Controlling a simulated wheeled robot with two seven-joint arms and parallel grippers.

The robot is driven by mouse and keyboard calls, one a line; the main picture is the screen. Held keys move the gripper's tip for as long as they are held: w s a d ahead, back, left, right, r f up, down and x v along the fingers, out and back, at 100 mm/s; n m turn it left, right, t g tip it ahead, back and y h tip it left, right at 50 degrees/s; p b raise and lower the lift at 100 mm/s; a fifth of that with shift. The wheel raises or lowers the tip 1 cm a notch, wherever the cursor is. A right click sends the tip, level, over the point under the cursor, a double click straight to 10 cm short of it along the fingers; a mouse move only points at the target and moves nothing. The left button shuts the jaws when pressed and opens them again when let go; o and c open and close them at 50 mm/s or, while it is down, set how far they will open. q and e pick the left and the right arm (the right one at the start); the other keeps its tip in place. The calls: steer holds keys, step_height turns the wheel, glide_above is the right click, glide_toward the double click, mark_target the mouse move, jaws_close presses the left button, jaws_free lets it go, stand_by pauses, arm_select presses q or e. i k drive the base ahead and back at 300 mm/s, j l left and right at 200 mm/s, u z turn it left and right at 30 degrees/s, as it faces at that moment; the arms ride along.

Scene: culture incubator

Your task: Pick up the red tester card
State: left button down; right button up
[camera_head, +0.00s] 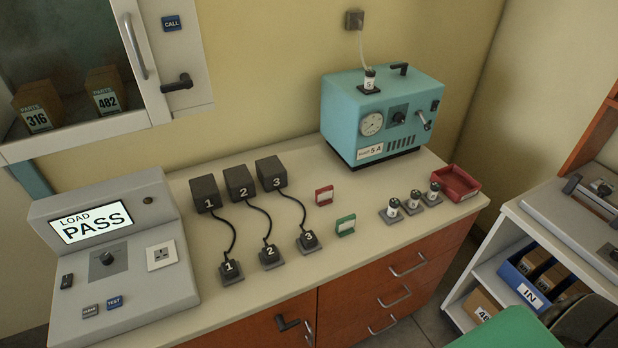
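A small red card with a white face (324,195), which fits the red tester card, stands upright on the counter right of the numbered black boxes. A similar green card (345,225) stands just in front of it and to its right, apart from it. Neither of my grippers is in view, and nothing touches the red card.
Black boxes 1, 2 and 3 (241,183) are cabled to numbered plugs (270,256). The grey tester (110,262) reads "LOAD PASS". Counter around the cards is clear.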

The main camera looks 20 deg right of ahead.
mark_target(323, 196)
steer(key=l+z, duration=0.1)
steer(key=l, duration=0.45)
steer(key=i+l+z, duration=0.1)
steer(key=l, duration=0.45)
steer(key=i+l+z, duration=0.1)
steer(key=l, duration=0.45)
